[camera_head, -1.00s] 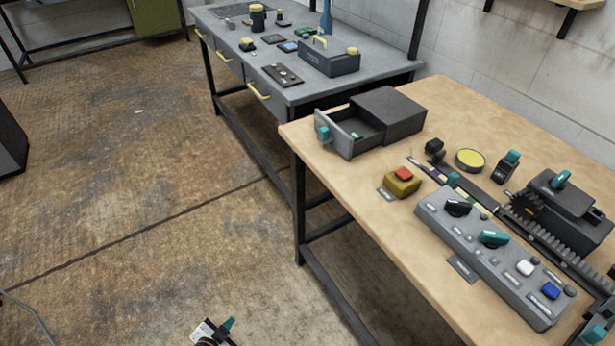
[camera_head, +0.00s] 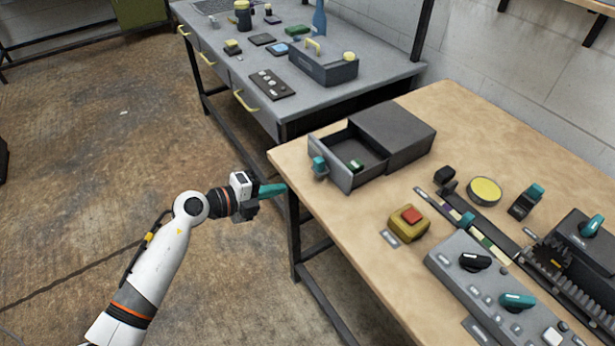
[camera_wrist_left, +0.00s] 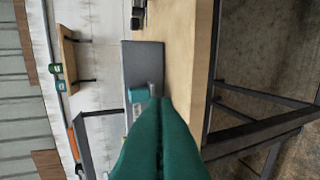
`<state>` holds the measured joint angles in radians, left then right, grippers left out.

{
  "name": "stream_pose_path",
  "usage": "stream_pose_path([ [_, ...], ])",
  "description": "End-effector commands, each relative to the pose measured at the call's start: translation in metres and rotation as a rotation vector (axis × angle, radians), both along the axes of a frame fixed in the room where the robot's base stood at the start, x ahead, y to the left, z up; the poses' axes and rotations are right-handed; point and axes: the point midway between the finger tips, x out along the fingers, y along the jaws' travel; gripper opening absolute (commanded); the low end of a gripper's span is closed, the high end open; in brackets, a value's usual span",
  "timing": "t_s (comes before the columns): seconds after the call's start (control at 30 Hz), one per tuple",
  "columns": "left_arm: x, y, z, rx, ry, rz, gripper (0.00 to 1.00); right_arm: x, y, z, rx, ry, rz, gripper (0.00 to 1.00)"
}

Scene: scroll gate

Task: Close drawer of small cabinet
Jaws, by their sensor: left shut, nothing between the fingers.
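The small dark grey cabinet (camera_head: 397,132) stands at the left end of the wooden table. Its drawer (camera_head: 338,170) is pulled open toward the left, with a small green item (camera_head: 356,166) inside. The drawer front carries a teal knob (camera_head: 319,166). My left gripper (camera_head: 284,188) is shut and empty, its teal fingers just off the table's left edge, left of the drawer front and apart from it. In the left wrist view, the shut fingers (camera_wrist_left: 160,125) point toward the grey drawer front (camera_wrist_left: 143,66) and its teal knob (camera_wrist_left: 137,95). My right gripper is not in view.
The wooden table (camera_head: 300,185) has its left edge beside my gripper. A yellow box with a red button (camera_head: 409,222), a yellow disc (camera_head: 484,191) and a grey control panel (camera_head: 480,285) stand to the right. A grey workbench (camera_head: 215,50) stands behind.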

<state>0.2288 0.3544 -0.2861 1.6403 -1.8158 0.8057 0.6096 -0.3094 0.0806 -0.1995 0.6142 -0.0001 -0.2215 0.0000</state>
Motion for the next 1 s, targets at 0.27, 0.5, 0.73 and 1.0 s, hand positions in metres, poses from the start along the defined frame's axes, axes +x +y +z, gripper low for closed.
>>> stream_pose_path([
  [0.27,0.034,-0.047,-0.014,-0.004,-0.001,0.001,0.00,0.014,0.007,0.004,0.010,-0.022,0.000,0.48],
  [0.5,0.050,-0.069,-0.015,-0.002,0.000,0.000,0.00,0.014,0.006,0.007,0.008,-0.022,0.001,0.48],
  [0.73,0.053,-0.073,-0.016,-0.001,-0.001,0.001,0.00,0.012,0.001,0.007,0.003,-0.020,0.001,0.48],
  [1.0,0.053,-0.073,-0.015,-0.001,0.000,0.000,0.00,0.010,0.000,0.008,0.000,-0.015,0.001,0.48],
])
